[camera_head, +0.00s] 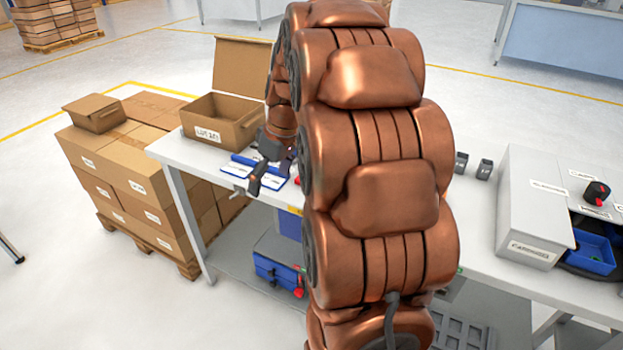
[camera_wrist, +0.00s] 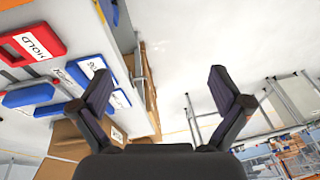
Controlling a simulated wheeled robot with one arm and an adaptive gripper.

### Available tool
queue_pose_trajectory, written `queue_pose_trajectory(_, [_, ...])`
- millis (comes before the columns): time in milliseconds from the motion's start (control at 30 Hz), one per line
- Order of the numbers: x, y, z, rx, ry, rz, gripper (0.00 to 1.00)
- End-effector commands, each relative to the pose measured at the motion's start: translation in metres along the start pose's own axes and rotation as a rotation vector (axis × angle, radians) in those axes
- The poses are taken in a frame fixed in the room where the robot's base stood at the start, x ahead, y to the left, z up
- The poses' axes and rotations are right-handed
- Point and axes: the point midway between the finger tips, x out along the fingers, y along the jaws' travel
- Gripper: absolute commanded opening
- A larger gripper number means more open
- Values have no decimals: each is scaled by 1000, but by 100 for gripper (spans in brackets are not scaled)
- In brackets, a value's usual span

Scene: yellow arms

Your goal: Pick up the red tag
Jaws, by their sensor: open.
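The red tag (camera_wrist: 30,45), with a white label reading HOLD, lies on the white table at the upper left of the wrist view. In the head view only a small red patch (camera_head: 297,181) shows beside my arm, and I cannot tell if it is the tag. My gripper (camera_wrist: 160,90) is open and empty, with its fingers spread. The tag is left of both fingers and apart from them. In the head view my gripper (camera_head: 266,184) is over the table's left front edge, near the blue tags.
Blue tags (camera_wrist: 30,94) lie close to the red tag. An open cardboard box (camera_head: 222,120) stands behind them on the white table (camera_head: 172,150). Stacked cartons (camera_head: 125,180) stand left of the table. A grey case (camera_head: 535,205) is at the right.

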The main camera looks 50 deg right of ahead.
Motion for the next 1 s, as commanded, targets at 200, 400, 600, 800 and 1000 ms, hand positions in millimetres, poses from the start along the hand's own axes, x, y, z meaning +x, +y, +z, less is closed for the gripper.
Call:
queue_pose_trajectory(200, [3,107,-1,-52,99,47,100])
queue_pose_trajectory(400, [1,169,9,-96,152,93,100])
queue_pose_trajectory(600, [2,190,14,-114,169,110,100])
queue_pose_trajectory(800, [20,192,11,-115,169,111,100])
queue_pose_trajectory(1000, [36,193,12,-114,169,110,100])
